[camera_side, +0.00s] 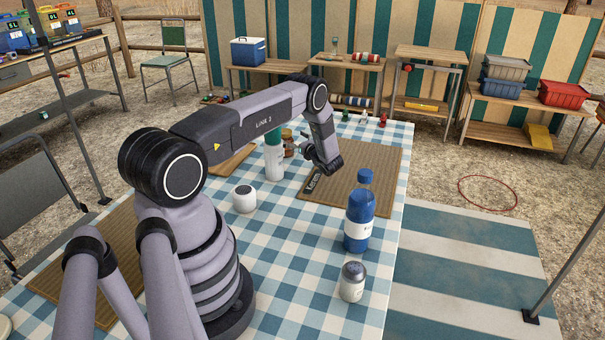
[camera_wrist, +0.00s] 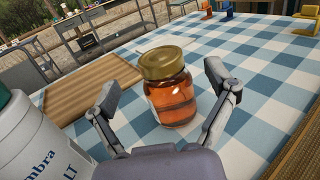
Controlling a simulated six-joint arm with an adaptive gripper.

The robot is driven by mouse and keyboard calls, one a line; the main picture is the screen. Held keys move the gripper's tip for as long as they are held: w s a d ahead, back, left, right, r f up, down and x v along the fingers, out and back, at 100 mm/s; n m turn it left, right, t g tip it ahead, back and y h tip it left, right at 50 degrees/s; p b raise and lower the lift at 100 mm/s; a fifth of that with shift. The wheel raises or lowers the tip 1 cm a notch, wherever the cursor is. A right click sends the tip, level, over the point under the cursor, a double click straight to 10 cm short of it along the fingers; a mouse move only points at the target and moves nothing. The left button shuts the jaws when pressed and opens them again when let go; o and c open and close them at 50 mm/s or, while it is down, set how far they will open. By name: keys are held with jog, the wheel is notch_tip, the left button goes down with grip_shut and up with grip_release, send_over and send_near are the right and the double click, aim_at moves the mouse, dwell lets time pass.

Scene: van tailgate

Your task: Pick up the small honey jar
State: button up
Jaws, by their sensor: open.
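The small honey jar (camera_wrist: 170,92), amber with a gold lid, stands upright on the checked tablecloth in the middle of the wrist view. In the side view the honey jar (camera_side: 288,147) shows beyond the arm, beside a white bottle with a green cap (camera_side: 274,162). My gripper (camera_wrist: 161,82) is open, with one finger to the left and one to the right of the jar. Gaps show between the fingers and the glass. In the side view my gripper (camera_side: 306,148) is close to the jar, and its fingers are small there.
The white bottle (camera_wrist: 38,145) stands close at the left of the wrist view. A wooden board (camera_wrist: 85,85) lies behind it. A woven mat (camera_side: 365,170), a blue bottle (camera_side: 358,230), a grey-lidded shaker (camera_side: 352,284) and a white pot (camera_side: 244,202) occupy the table.

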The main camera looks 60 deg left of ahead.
jog(key=a, duration=0.4)
jog(key=shift+s+a+r, duration=0.1)
jog(key=shift+s+r, duration=0.05)
jog(key=shift+s, duration=0.2)
jog(key=c, duration=1.3)
